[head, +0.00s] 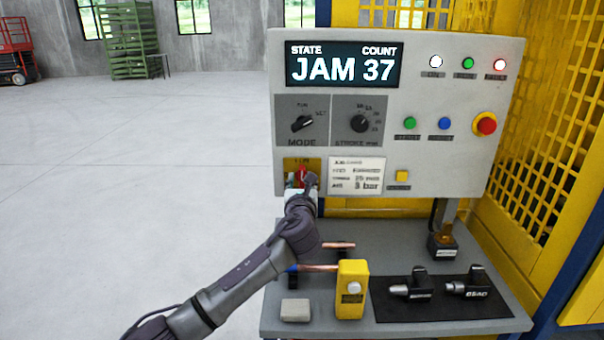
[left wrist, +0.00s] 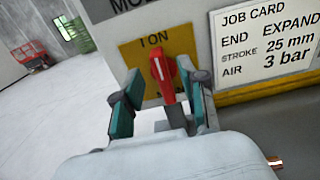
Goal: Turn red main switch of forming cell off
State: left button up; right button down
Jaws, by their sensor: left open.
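The red main switch (head: 302,172) is a red handle on a yellow plate at the lower left of the grey control panel (head: 440,150). In the left wrist view the red handle (left wrist: 161,76) stands nearly upright, its upper end towards the "1 ON" mark on the yellow plate (left wrist: 184,45). My left gripper (head: 302,182) is in front of the switch. In the left wrist view its two teal-padded fingers (left wrist: 160,100) are apart, one on each side of the handle. I cannot tell whether either finger touches it. The plate's lower lettering is mostly hidden. My right gripper is not in view.
The display (head: 344,64) reads JAM 37. A job card (head: 356,175) is right of the switch, the MODE knob (head: 303,124) above it. Below, the bench (head: 400,250) holds copper tubes (head: 338,245), a yellow box (head: 352,310) and two black tools. Open floor lies left.

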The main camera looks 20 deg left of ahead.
aim_at(302, 177)
pick_arm(q)
jog(key=shift+w+a+r, duration=0.1)
jog(key=shift+w+a, duration=0.05)
jog(key=shift+w, duration=0.5)
jog(key=shift+w+a, duration=0.15)
jog(key=shift+w, duration=0.2)
jog(key=shift+w+a, duration=0.1)
jog(key=shift+w, duration=0.4)
jog(key=c, duration=0.6)
grip_shut()
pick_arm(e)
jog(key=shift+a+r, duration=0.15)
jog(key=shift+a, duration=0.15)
